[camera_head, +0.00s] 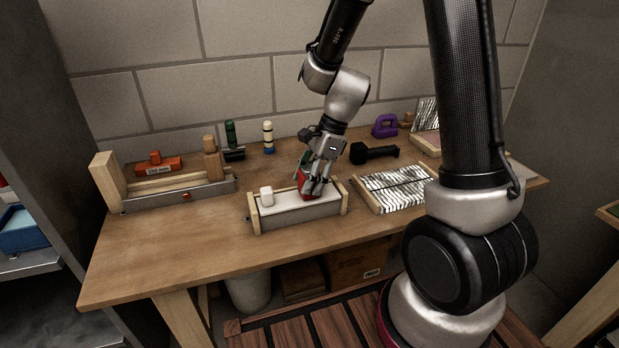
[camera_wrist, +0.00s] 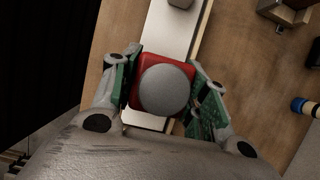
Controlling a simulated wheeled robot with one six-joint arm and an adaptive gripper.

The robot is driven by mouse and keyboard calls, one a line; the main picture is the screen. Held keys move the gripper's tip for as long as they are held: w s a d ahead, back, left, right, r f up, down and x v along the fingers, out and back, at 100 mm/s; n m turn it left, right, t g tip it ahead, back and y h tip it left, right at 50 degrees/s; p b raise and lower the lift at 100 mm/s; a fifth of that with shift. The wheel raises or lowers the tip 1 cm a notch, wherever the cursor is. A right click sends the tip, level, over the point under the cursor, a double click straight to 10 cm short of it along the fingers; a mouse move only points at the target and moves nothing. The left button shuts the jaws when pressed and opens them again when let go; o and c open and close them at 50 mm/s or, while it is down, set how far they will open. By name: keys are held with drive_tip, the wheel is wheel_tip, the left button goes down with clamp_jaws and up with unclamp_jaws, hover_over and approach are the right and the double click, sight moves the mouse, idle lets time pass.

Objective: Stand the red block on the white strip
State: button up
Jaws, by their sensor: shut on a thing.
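The red block (camera_head: 304,184) is upright between the fingers of my gripper (camera_head: 318,180), at the right part of the white strip (camera_head: 285,212). In the wrist view the red block (camera_wrist: 150,66), with a grey round top, sits between the green-padded fingers of my gripper (camera_wrist: 163,90). The white strip (camera_wrist: 172,28) passes beneath it. I cannot tell whether the block's base touches the strip. The strip is the top of a low tray with wooden end pieces. A small white block (camera_head: 267,195) stands at the strip's left end.
A wooden fixture with a red piece (camera_head: 158,166) stands at the left. The front left of the table (camera_head: 165,245) is clear.

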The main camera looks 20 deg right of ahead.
drive_tip(key=shift+f, duration=0.1)
drive_tip(key=o, duration=1.3)
drive_tip(key=v, duration=1.2)
